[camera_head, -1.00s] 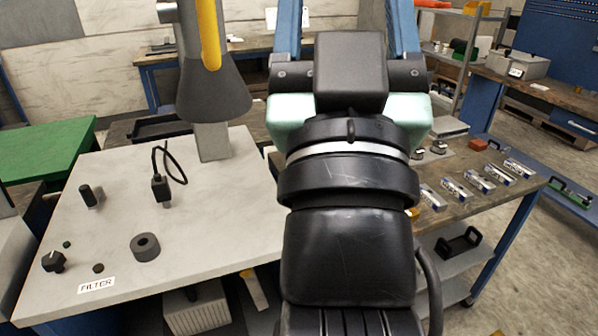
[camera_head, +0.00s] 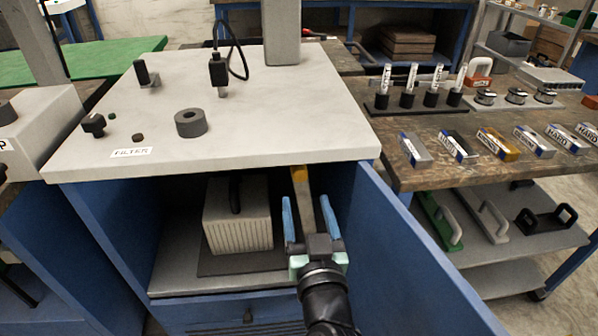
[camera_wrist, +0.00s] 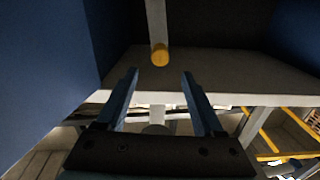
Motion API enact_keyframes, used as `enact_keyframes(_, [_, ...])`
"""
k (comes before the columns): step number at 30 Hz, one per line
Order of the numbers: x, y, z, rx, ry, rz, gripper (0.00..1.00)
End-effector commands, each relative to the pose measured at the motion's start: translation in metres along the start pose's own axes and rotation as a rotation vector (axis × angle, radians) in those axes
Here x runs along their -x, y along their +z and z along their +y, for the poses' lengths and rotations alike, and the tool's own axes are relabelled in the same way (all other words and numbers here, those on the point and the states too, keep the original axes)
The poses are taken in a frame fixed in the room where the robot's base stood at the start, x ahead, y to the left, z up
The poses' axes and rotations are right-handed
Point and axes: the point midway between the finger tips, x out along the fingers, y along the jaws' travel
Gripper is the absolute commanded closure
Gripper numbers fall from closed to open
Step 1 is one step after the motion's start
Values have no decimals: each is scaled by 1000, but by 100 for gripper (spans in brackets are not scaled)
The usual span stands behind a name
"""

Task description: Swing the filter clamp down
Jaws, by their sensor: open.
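The filter clamp (camera_head: 301,182) appears to be the narrow grey bar with a yellow end, inside the open cabinet under the worktop, right of the ribbed filter box (camera_head: 238,226). Its upper part is hidden under the worktop. My gripper (camera_head: 306,199) is open at the cabinet mouth, its blue fingers pointing inward around the bar's line. In the wrist view, the clamp's yellow end (camera_wrist: 159,55) lies ahead of the gap between the fingertips (camera_wrist: 159,72), nearly centred. Nothing is between the fingers there, and I see no contact.
The blue cabinet door (camera_head: 415,262) stands open on the right, close to my arm. The worktop (camera_head: 300,130) edge is above the opening. A "FILTER" label (camera_head: 131,153) and knobs are on top. A side table (camera_head: 440,170) holds small boxes and vials.

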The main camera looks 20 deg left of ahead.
Motion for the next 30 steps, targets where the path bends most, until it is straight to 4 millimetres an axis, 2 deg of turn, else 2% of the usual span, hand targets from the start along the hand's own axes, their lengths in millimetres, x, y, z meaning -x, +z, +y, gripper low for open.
enact_keyframes(9, [-64, -3, -1, 1, -2, 2, 31])
enact_keyframes(15, [-95, -1, 0, 1, -1, 1, 31])
enact_keyframes(21, [-110, -2, 0, 0, 0, 2, 31])
enact_keyframes(30, [-113, -1, 0, 1, 0, 1, 31])
